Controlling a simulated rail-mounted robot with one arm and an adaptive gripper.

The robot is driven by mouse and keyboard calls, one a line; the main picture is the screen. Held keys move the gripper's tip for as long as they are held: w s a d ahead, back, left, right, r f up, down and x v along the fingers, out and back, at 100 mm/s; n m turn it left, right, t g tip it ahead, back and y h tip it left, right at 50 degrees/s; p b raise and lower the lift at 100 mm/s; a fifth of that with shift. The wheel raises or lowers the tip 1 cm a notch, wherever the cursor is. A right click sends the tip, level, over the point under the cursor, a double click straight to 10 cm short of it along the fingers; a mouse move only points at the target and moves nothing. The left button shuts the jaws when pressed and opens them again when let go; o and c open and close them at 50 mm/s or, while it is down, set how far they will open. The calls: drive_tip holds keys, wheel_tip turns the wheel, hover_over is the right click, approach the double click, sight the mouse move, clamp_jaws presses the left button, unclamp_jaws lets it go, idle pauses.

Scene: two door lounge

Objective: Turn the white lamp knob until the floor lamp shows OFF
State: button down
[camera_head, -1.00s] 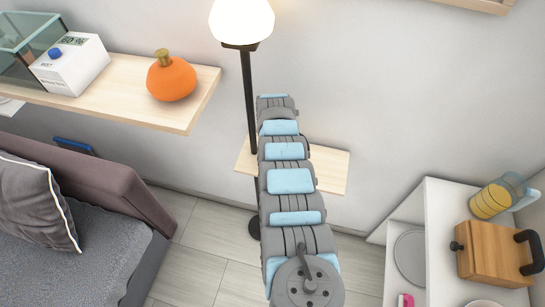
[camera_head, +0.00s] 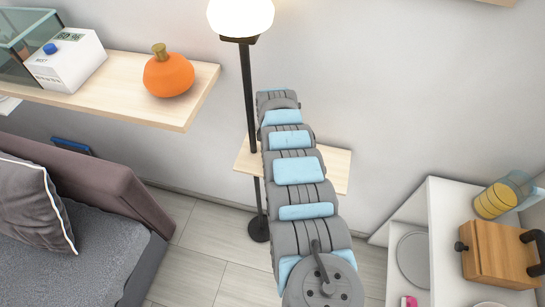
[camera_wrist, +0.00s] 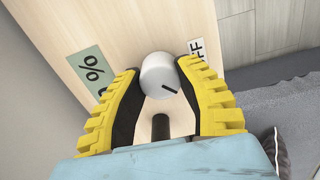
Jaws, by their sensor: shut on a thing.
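The floor lamp's globe (camera_head: 240,18) glows bright at the top of a dark pole in the head view. The white lamp knob (camera_wrist: 158,72) sits on a light wood board in the wrist view, with a black pointer mark toward the lower right. My gripper (camera_wrist: 160,70) has its yellow, ridged fingers on either side of the knob, shut on it. An "OFF" label (camera_wrist: 197,46) lies to the right, partly covered by the right finger. My arm hides the knob in the head view.
A wood shelf (camera_head: 120,108) at the left holds an orange vase (camera_head: 168,74) and a white box (camera_head: 68,60) with a blue knob. A grey sofa (camera_head: 80,235) stands below it. A white cabinet (camera_head: 445,235) with a wooden box (camera_head: 497,255) is at the right.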

drive_tip(key=n+b, duration=0.1)
drive_tip(key=n, duration=0.3)
drive_tip(key=shift+f+n, duration=0.1)
drive_tip(key=shift+n, duration=0.2)
drive_tip(key=shift+n+b, duration=0.85)
drive_tip(key=shift+n, duration=1.75)
drive_tip(key=c, duration=0.6)
unclamp_jaws()
drive_tip(key=shift+r, duration=0.2)
drive_tip(key=shift+r, duration=5.9)
